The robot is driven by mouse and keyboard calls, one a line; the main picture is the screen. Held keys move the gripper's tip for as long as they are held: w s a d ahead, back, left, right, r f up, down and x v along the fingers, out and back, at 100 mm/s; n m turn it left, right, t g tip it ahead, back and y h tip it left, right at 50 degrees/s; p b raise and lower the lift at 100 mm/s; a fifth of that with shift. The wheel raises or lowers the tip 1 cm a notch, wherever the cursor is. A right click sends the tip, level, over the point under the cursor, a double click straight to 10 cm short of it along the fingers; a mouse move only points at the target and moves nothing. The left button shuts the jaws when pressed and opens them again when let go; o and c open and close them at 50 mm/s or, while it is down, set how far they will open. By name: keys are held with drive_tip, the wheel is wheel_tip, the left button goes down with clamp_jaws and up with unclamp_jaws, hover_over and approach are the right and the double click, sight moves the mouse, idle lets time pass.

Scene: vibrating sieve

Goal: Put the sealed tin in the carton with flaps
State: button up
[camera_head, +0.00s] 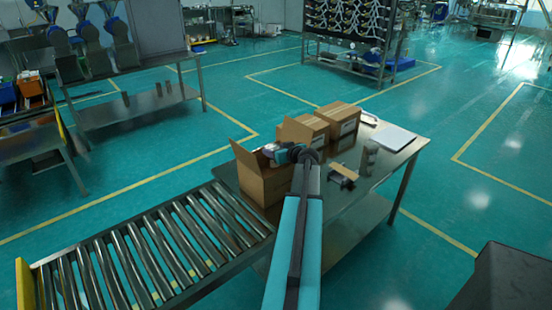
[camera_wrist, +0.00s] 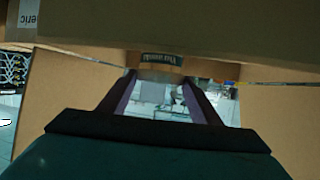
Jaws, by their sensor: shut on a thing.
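The carton with flaps (camera_head: 262,187) stands on the steel table, at the end of the roller conveyor, with a flap raised at its left. My gripper (camera_wrist: 158,78) is shut on a round tan thing with a dark green label, which looks like the sealed tin (camera_wrist: 160,61). In the wrist view, brown cardboard (camera_wrist: 70,85) lies around the fingers on several sides. The tin cannot be made out there, and the carton's inside is hidden.
More brown cartons (camera_head: 338,119) stand behind on the steel table (camera_head: 330,205). The roller conveyor (camera_head: 150,253) adjoins the table at left.

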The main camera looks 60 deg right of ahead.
sight(276, 169)
drive_tip(key=shift+f+p, duration=0.45)
drive_tip(key=shift+f, duration=1.35)
drive_tip(key=shift+f, duration=0.15)
drive_tip(key=o, duration=1.6)
drive_tip(key=shift+c, duration=0.2)
drive_tip(key=b+v, duration=0.3)
drive_tip(key=v, duration=0.9)
drive_tip(key=shift+s+d+r, duration=0.1)
drive_tip(key=shift+r, duration=0.1)
